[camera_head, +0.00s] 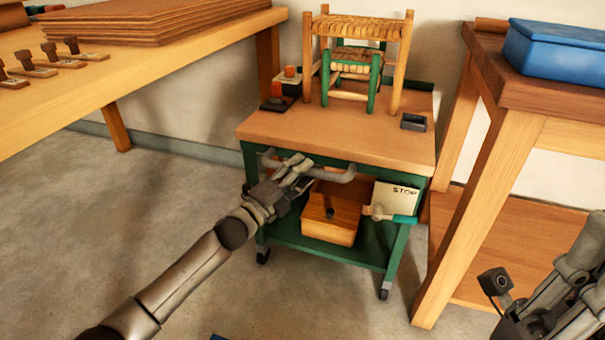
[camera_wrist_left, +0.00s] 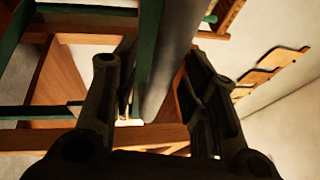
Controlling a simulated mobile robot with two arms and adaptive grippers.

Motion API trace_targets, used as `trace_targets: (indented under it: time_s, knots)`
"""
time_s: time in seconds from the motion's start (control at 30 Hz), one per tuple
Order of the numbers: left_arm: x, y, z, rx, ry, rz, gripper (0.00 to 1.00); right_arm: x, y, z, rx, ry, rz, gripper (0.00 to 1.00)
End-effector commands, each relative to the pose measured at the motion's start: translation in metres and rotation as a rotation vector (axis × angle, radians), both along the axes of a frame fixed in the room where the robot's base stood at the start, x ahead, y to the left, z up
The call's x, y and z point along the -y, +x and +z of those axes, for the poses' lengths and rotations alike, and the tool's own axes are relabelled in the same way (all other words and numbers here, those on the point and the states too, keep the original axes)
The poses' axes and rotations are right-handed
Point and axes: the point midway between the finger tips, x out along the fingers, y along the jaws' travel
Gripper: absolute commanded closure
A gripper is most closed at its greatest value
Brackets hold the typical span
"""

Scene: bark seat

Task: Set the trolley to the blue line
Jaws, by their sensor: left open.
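The trolley (camera_head: 340,133) has a wooden top, a green frame and dark castors, and stands between two benches. A grey bar handle (camera_head: 345,175) runs along its front. My left gripper (camera_head: 298,170) is at the left half of this handle, with its fingers open. In the left wrist view the grey bar (camera_wrist_left: 176,60) shows between the spread fingers of my left gripper (camera_wrist_left: 163,80); I cannot tell whether they touch it. My right gripper is partly in view at the lower right, away from the trolley. A small blue patch (camera_head: 217,337) shows at the bottom edge; I cannot tell whether it is the blue line.
A bench with stacked brown sheets (camera_head: 150,22) is left; another with a blue box (camera_head: 560,50) is close right. Floor in front is clear.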

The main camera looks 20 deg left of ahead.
Motion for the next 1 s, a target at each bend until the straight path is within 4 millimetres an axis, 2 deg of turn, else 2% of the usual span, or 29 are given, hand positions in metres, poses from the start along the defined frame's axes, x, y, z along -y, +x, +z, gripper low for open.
trace_targets:
  time_s: [0.17,0.47,0.8,1.0]
  knots:
    - [0.0041,0.0082,0.0017,0.000,0.000,0.000,0.59,-0.0006,0.0010,0.0015,0.008,-0.001,0.000,1.00]
    - [0.0044,0.0092,0.0021,-0.001,0.000,0.000,0.59,-0.0002,-0.0008,0.0055,0.023,0.000,-0.001,1.00]
    - [0.0042,0.0091,0.0020,0.000,0.000,0.000,1.00,-0.0001,-0.0006,0.0044,0.019,0.001,-0.001,1.00]
    - [0.0042,0.0090,0.0018,-0.001,0.000,0.000,1.00,0.0000,-0.0002,0.0030,0.012,0.001,-0.001,1.00]
